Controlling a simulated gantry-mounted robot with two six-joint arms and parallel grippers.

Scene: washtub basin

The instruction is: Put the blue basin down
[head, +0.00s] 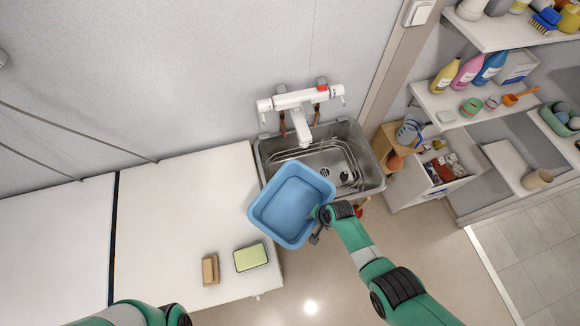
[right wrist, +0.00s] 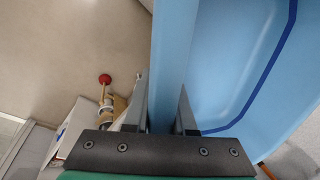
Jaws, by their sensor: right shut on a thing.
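The blue basin (head: 288,207) is in the middle of the head view, overlapping the front left of the metal sink (head: 372,166) and the right edge of the white counter (head: 180,205). It looks empty. I cannot tell whether it touches the sink or counter. My right gripper (head: 319,214) is shut on the basin's right wall. In the right wrist view, the two fingers of the gripper (right wrist: 162,112) pinch the wall of the basin (right wrist: 222,65) from both sides. My left gripper is out of view; only part of my left arm shows at the bottom.
A green sponge (head: 251,257) and a brown block (head: 210,269) lie on the counter left of the basin. A white faucet (head: 295,103) stands behind the sink. Shelves with bottles (head: 468,72) are at the right. The counter's left part is clear.

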